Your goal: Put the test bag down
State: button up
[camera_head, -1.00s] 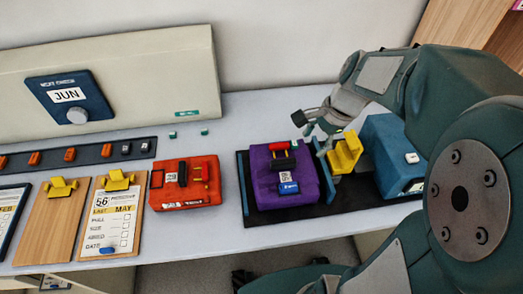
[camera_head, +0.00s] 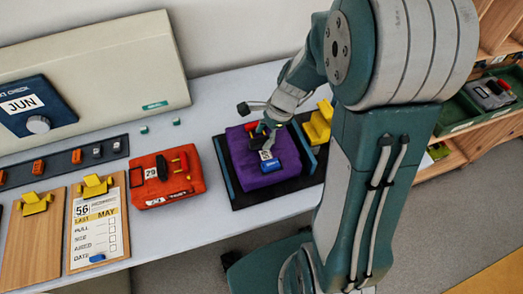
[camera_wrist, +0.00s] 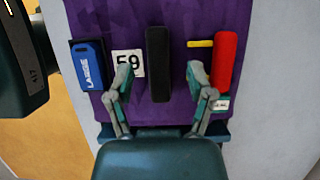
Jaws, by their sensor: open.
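The purple bag (camera_head: 245,177), most likely the test bag, rests on a black tray (camera_head: 257,200) with blue side rails. In the wrist view the purple bag (camera_wrist: 197,20) shows a black handle (camera_wrist: 157,45), a white 59 label (camera_wrist: 128,63), a blue LARGE tag (camera_wrist: 89,66) and a red piece (camera_wrist: 227,55). My gripper (camera_wrist: 160,78) is open above the bag, with one finger on each side of the handle and gaps between. In the head view my gripper (camera_head: 268,128) partly covers the bag's top.
A red bag (camera_head: 150,197) lies to the left on the table, with clear table between. Two clipboards (camera_head: 97,225) are farther left. A yellow clip-like piece (camera_head: 318,125) stands right of the tray. Shelves with a green bin (camera_head: 470,118) are at far right.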

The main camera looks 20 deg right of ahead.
jog(key=shift+x, duration=1.05)
jog(key=shift+d, duration=0.15)
jog(key=shift+c, duration=0.6)
grip_shut()
jog(key=shift+r, duration=0.1)
jog(key=shift+r, duration=0.2)
notch_tip(320, 180, up, 2)
jog(key=shift+w+r, duration=0.1)
jog(key=shift+r, duration=0.1)
jog(key=s+d+r, duration=0.4)
jog(key=s+r, duration=0.6)
jog(key=s, duration=0.3)
jog(key=shift+s, duration=0.25)
